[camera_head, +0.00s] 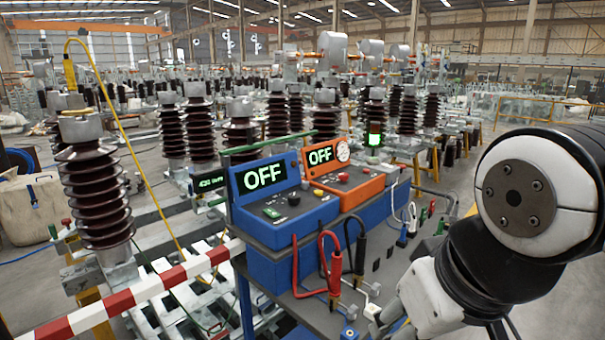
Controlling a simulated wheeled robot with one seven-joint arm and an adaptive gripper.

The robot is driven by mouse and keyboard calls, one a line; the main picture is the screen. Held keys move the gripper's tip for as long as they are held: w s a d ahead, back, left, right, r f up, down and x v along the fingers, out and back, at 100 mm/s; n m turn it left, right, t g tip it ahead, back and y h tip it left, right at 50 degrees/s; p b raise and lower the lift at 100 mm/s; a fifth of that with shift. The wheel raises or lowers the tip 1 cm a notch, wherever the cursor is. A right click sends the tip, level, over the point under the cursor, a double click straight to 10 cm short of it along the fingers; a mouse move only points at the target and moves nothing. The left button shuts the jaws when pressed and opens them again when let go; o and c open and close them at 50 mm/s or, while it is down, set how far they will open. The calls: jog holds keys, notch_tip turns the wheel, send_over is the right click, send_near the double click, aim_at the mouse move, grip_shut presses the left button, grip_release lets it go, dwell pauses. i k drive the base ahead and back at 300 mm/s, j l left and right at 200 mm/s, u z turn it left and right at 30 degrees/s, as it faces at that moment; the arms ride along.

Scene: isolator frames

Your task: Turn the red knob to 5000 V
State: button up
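An orange instrument box (350,193) stands on a grey-topped cart, with a lit screen (321,156) reading OFF. A small red knob (343,177) sits on its sloping top, right of centre. A round white dial (342,150) is beside the screen. The knob's setting and any voltage marks are too small to read. My arm fills the right side, apart from both boxes.
Red and black leads with clips (334,275) hang in front of the boxes on the cart (325,318). A red-and-white barrier bar (130,296) crosses the lower left. Tall brown insulators (95,195) stand left and behind. A yellow cable hangs at left.

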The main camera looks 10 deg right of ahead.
aim_at(343, 176)
jog(key=z, duration=0.35)
jog(key=i+l+u, duration=0.15)
jog(key=u, duration=0.3)
jog(key=i+l+u, duration=0.1)
jog(key=l+u, duration=0.15)
jog(key=u, duration=0.15)
jog(key=i+l+u, duration=0.2)
jog(key=l, duration=0.45)
jog(key=i+l+u, duration=0.15)
jog(key=l, duration=0.55)
jog(key=l+u, duration=0.2)
jog(key=l, duration=1.05)
jog(key=i+l, duration=0.15)
jog(key=l, duration=0.95)
jog(key=i, duration=0.05)
